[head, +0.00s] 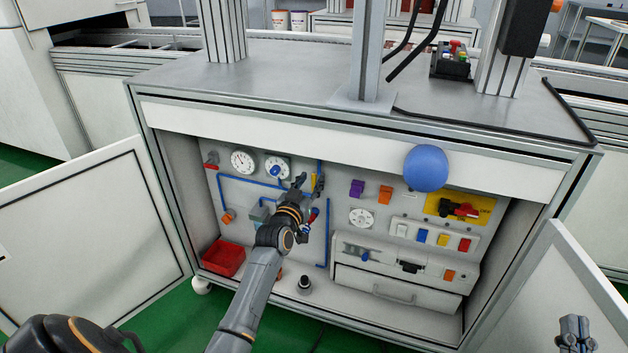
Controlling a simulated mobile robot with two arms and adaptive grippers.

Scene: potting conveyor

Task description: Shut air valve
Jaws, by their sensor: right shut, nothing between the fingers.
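The open cabinet has a panel with blue air lines (245,183). A red handle (313,215) shows partly behind the gripper, and another red handle (211,161) is at the panel's upper left. My right gripper (574,326) is shut and empty at the lower right, away from the panel.
Two gauges (243,161) are at upper left. A red bin (222,258) stands on the cabinet floor. A blue ball-like thing (426,168) overlaps the cabinet's upper front. A red rotary switch on a yellow plate (459,208) is at right. Open doors (90,240) flank the cabinet.

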